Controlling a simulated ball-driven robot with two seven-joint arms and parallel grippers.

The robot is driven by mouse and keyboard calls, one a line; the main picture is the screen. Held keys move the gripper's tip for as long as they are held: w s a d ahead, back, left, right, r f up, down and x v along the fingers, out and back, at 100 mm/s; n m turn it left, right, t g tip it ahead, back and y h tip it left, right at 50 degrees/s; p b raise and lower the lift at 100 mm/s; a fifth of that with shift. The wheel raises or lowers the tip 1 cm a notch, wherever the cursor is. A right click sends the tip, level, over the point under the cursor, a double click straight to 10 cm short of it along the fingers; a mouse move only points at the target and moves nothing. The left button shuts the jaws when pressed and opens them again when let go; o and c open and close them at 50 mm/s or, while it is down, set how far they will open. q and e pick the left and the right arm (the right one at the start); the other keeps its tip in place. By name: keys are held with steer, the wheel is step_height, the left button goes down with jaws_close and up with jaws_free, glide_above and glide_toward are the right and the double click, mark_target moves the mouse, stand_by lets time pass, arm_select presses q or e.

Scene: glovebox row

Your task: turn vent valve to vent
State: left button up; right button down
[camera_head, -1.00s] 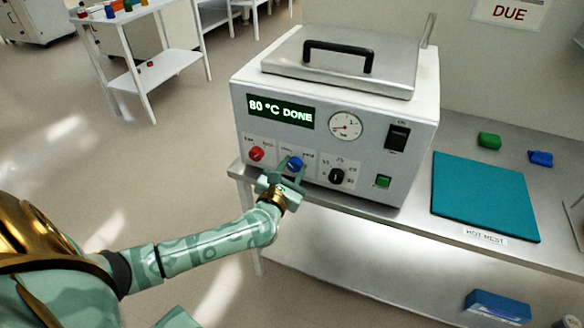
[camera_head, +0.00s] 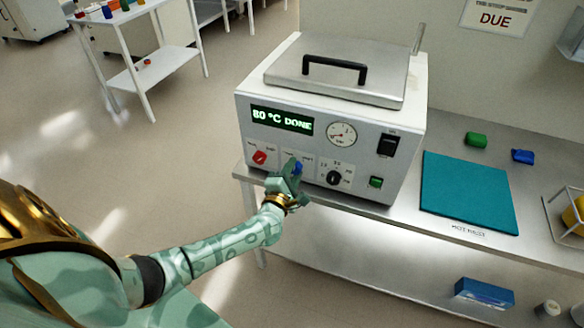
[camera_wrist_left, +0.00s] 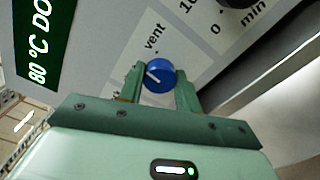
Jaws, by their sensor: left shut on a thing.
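The machine (camera_head: 330,140) stands on the bench with its display reading "80 °C DONE". The blue vent valve knob (camera_head: 297,167) is low on its front panel. My left gripper (camera_head: 291,175) is at the knob, its fingers on either side and shut on it. In the left wrist view the blue knob (camera_wrist_left: 159,76) sits between my left gripper's fingers (camera_wrist_left: 160,84). A white pointer line shows on its face, pointing to the upper left in that view. The word "vent" (camera_wrist_left: 153,38) is printed beside it. The other label is hidden. My right gripper is out of view.
A red knob (camera_head: 260,158) is left of the blue one, and a black dial (camera_head: 334,177) and green button (camera_head: 376,182) are to the right. A teal mat (camera_head: 468,190) lies right of the machine, with green (camera_head: 476,140) and blue (camera_head: 522,157) items behind.

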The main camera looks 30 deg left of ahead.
arm_select(q)
steer(key=m+p, duration=0.2)
steer(key=m, duration=0.2)
steer(key=shift+f+m+p, duration=0.1)
steer(key=shift+m+p, duration=0.4)
steer(key=shift+m, duration=1.2)
steer(key=shift+s, duration=0.1)
steer(key=o, duration=1)
steer(key=shift+c, duration=0.2)
steer(key=p+v, duration=0.3)
steer(key=v, duration=1.3)
steer(key=shift+s, duration=0.15)
